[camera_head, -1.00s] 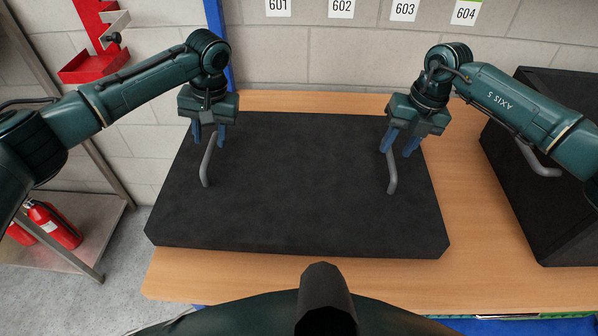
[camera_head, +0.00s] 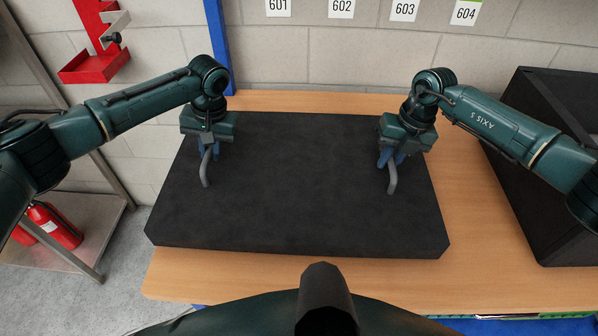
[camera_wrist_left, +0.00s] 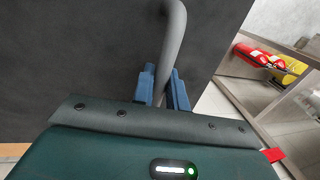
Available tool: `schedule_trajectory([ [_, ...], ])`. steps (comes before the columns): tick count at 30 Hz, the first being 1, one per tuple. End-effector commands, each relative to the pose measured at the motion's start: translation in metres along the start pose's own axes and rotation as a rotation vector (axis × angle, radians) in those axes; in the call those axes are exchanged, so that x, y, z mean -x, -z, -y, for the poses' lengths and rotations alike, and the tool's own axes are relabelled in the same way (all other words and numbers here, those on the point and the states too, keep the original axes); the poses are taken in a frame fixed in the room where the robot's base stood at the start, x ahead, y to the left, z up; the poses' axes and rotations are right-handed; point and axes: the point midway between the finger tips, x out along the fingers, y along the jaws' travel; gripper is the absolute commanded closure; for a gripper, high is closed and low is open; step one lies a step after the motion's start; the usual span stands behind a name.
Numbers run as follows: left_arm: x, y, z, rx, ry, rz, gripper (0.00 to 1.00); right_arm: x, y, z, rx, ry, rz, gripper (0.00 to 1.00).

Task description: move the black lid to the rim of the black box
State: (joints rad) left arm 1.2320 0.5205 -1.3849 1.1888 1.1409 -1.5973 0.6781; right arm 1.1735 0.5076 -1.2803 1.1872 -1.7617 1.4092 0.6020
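The black lid (camera_head: 300,190) lies flat on the wooden table, with a grey bar handle near each side. My left gripper (camera_head: 209,152) points down at the left handle (camera_head: 205,172). In the left wrist view its blue fingers (camera_wrist_left: 163,88) lie close against both sides of the grey handle (camera_wrist_left: 172,40), shut on it. My right gripper (camera_head: 391,158) has its fingers drawn together around the right handle (camera_head: 392,180); it looks shut on it, though the contact is small in view. The black box (camera_head: 530,190) stands at the right, its near wall and dark interior partly visible behind my right arm.
The wooden table (camera_head: 460,240) has a bare strip between lid and box. A block wall with number labels is behind. A blue post (camera_head: 217,45), a red wall bracket (camera_head: 95,65) and a shelf with red extinguishers (camera_head: 55,225) are at the left.

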Motion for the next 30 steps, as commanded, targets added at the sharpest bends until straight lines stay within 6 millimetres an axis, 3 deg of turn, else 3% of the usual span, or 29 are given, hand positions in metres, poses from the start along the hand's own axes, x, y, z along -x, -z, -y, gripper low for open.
schedule_trajectory([
  [5,0.000,0.000,0.000,0.000,0.000,0.000,1.00,0.000,0.000,0.000,0.000,0.000,0.000,1.00],
  [22,0.003,0.000,0.000,0.000,-0.001,-0.001,1.00,0.003,-0.001,-0.001,0.000,-0.001,0.002,1.00],
  [30,0.023,0.000,0.004,0.000,0.000,-0.001,1.00,0.023,-0.001,-0.005,0.000,-0.001,0.002,1.00],
])
